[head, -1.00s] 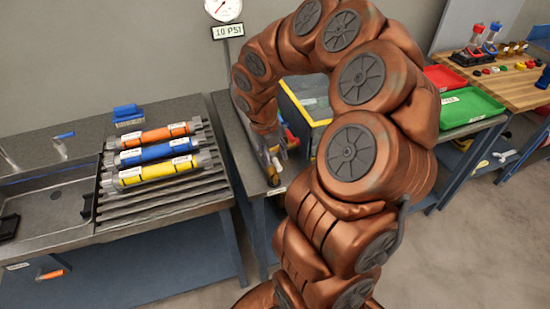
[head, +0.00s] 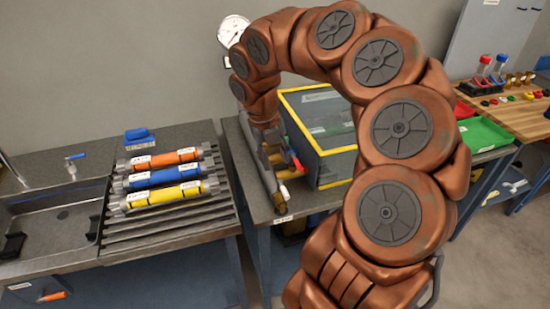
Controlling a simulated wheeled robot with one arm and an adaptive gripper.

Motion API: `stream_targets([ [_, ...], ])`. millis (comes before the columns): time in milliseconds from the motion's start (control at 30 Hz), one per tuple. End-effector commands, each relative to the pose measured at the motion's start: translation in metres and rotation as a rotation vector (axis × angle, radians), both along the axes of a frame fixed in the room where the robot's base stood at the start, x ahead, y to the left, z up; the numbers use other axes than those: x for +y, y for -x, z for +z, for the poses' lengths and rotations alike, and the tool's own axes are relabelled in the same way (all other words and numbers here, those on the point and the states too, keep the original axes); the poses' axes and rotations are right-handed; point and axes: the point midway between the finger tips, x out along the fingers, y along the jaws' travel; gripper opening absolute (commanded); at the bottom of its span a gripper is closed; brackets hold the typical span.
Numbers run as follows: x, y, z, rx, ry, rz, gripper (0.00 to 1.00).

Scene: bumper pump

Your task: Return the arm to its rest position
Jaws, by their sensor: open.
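My copper-coloured arm arches up from the bottom right and bends down to the left. My gripper (head: 277,180) hangs at its end, low over the grey table beside the yellow-edged box. It is open, and its dark fingers show partly. Small red and yellow parts show close to the fingers, and I cannot tell whether they touch. The yellow-edged box (head: 335,165) stands just right of the gripper, partly hidden by my arm. On the left, orange (head: 160,160), blue (head: 163,176) and yellow (head: 164,196) cylinders lie on a ribbed rack, apart from my gripper.
A sink (head: 50,222) with a faucet lies at the far left. A pressure gauge (head: 233,31) stands behind my arm. A green tray (head: 486,134) and a wooden table (head: 510,115) with small parts are at the right. Grey floor is clear at the lower right.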

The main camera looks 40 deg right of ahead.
Motion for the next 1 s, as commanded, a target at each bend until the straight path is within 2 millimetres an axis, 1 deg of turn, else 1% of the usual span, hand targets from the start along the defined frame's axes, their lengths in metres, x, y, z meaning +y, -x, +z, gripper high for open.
stream_targets([
  [333,0.001,0.001,0.0,-0.003,0.001,-0.009,0.42],
  [467,0.013,0.005,0.003,-0.02,0.0,-0.084,0.42],
  [567,0.03,0.013,0.007,-0.048,-0.002,-0.208,0.42],
  [667,0.051,0.026,0.011,-0.076,-0.003,-0.368,0.42],
  [800,0.078,0.045,0.013,-0.107,-0.001,-0.608,0.42],
  [1000,0.111,0.077,0.013,-0.143,0.012,-0.968,0.42],
])
